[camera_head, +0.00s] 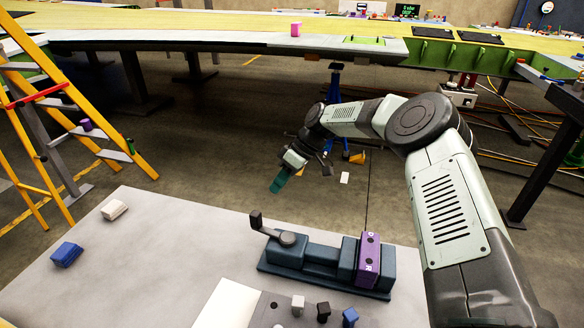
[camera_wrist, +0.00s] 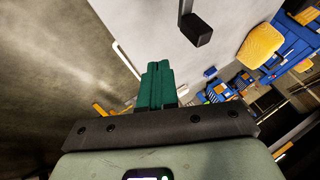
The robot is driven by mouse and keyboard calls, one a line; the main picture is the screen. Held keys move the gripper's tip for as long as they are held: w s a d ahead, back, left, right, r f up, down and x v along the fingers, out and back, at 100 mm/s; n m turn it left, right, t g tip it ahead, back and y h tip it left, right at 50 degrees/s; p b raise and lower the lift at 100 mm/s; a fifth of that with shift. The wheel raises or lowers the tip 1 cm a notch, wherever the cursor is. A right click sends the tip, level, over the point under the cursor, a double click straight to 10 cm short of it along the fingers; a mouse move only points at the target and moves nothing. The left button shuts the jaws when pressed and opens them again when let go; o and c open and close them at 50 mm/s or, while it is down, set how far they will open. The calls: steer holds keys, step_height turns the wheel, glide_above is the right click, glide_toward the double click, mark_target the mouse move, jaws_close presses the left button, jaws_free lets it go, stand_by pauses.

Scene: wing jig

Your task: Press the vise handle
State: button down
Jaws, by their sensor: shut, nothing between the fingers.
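The dark blue vise (camera_head: 315,258) sits on the light grey table (camera_head: 150,255). Its handle (camera_head: 256,219) is a short grey arm with an upright dark knob at its left end, turning about a round pivot. A purple block (camera_head: 368,258) with letters on it sits at the vise's right jaw. My gripper (camera_head: 279,181), with teal fingers, is shut and empty beyond the table's far edge, above and behind the handle, apart from it. In the wrist view the closed fingers (camera_wrist: 156,75) point toward the table, and the dark knob (camera_wrist: 197,30) shows ahead and to their right.
A white block (camera_head: 114,209) and a blue block (camera_head: 67,254) lie on the table's left side. Several small blocks (camera_head: 323,311) stand on a plate in front of the vise. A yellow ladder (camera_head: 90,150) stands at left. A long wing panel (camera_head: 200,38) spans the back.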

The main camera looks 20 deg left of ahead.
steer(key=v, duration=0.6)
steer(key=shift+w+a, duration=0.1)
steer(key=s+d+r+m+t+h, duration=0.3)
steer(key=s+d+r, duration=0.35)
steer(key=r, duration=0.45)
steer(key=s+d+r+m+t+h, duration=0.25)
steer(key=s+d+r, duration=0.4)
steer(key=r, duration=0.45)
steer(key=s+d+r+m+t, duration=0.1)
steer(key=s+d+m+t, duration=0.1)
steer(key=s+d+m, duration=0.3)
steer(key=s+d+r+m+t, duration=0.2)
steer(key=s+d+m, duration=0.3)
steer(key=s+d, duration=0.6)
steer(key=s, duration=0.5)
steer(key=shift+s, duration=0.4)
